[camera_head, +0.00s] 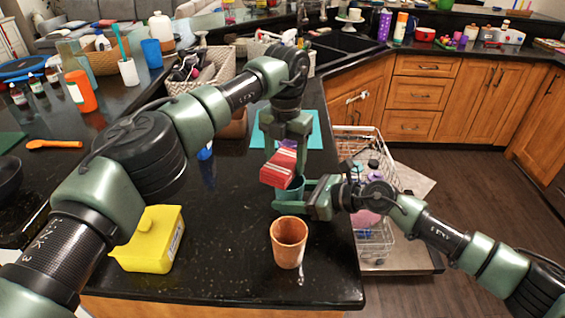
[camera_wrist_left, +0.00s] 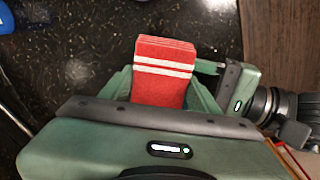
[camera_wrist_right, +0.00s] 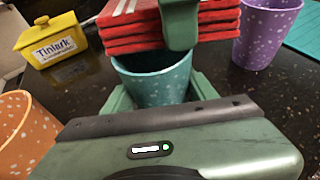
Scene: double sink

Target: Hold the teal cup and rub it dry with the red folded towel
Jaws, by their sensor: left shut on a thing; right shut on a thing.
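The red folded towel (camera_head: 279,168) has white stripes and is gripped by my left gripper (camera_head: 285,150), which points down from above. It also shows in the left wrist view (camera_wrist_left: 165,72) between the fingers. The teal cup (camera_wrist_right: 155,80) is speckled and upright, held between the fingers of my right gripper (camera_head: 297,193), which comes in from the right. In the head view the teal cup (camera_head: 291,189) is partly hidden. The towel is at the cup's rim, over its far side; I cannot tell whether they touch.
An orange speckled cup (camera_head: 289,243) stands in front on the black counter. A yellow box (camera_head: 149,240) is at the left. A purple cup (camera_wrist_right: 265,32) and teal mat (camera_head: 317,130) lie behind. An open dishwasher rack (camera_head: 366,150) is right of the counter edge.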

